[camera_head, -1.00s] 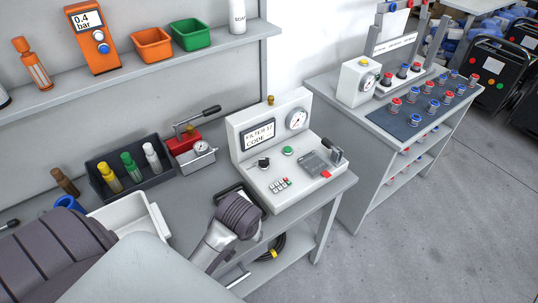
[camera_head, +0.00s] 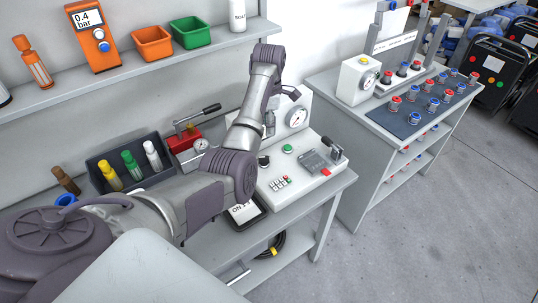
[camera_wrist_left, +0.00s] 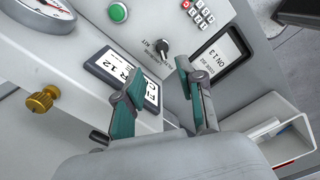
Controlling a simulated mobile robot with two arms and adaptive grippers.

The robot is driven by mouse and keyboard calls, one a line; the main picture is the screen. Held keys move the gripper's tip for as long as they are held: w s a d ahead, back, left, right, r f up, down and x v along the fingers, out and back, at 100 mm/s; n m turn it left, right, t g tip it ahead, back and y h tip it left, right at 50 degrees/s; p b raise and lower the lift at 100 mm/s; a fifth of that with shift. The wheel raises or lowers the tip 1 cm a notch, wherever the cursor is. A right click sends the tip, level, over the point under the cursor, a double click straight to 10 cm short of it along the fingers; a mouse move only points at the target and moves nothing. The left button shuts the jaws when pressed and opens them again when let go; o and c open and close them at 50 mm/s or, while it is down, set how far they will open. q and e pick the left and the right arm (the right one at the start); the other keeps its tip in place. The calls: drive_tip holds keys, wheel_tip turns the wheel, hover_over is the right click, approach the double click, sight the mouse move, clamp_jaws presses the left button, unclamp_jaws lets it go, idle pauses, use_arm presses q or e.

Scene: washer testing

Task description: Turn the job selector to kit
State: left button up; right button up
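The job selector is a small black knob on the sloped front of the white test unit (camera_head: 318,190). In the left wrist view the job selector (camera_wrist_left: 163,46) has small printed labels around it, and one reads "ALT". My left gripper (camera_wrist_left: 160,82) is open and empty, with its two teal-padded fingers apart just short of the knob, over the unit's display (camera_wrist_left: 104,67). My right gripper is not in view.
A green button (camera_head: 287,148), a keypad (camera_head: 280,183) and a gauge (camera_head: 298,117) are close by on the unit. A dark tablet (camera_wrist_left: 221,55) reading "ON 13" lies before it. A black bin of coloured-handled tools (camera_head: 115,184) stands left.

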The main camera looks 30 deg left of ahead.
sight(264, 159)
use_arm(q)
wheel_tip(264, 159, down, 12)
drive_tip(key=shift+f+p, duration=0.1)
drive_tip(key=shift+p, duration=0.65)
drive_tip(key=shift+f, duration=0.7)
drive_tip(key=shift+c, duration=0.3)
clamp_jaws()
